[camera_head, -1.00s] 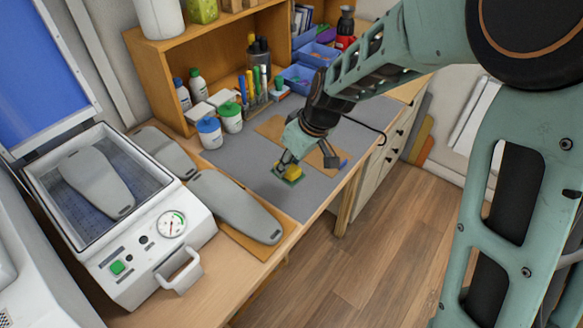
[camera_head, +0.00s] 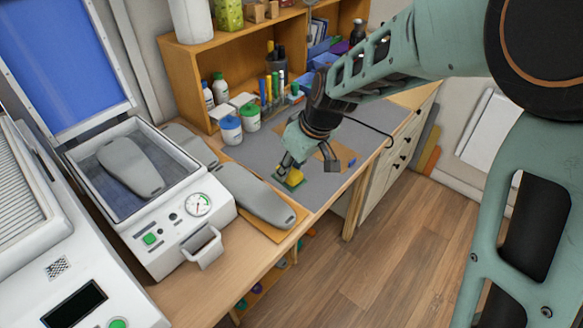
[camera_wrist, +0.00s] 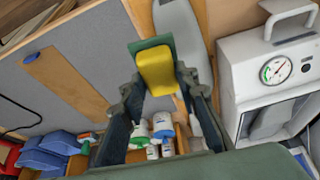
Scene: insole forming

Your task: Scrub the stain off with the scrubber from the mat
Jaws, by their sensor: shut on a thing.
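The scrubber (camera_head: 295,179) is a yellow sponge block with a green pad. It also shows in the wrist view (camera_wrist: 157,72), where the green pad lies on the far side of the yellow block. My gripper (camera_head: 291,168) is shut on it, with one finger on each side in the wrist view (camera_wrist: 158,88). It holds the scrubber low over the grey mat (camera_head: 258,152), near the front edge; I cannot tell whether the pad touches the mat. I cannot make out a stain; the scrubber and gripper hide part of the mat.
Grey insoles (camera_head: 254,192) lie left of the scrubber. Brown pieces (camera_head: 332,156) and a small blue item (camera_head: 351,162) are to its right. White bottles with blue (camera_head: 230,130) and green lids stand behind. A forming press (camera_head: 185,222) is at left.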

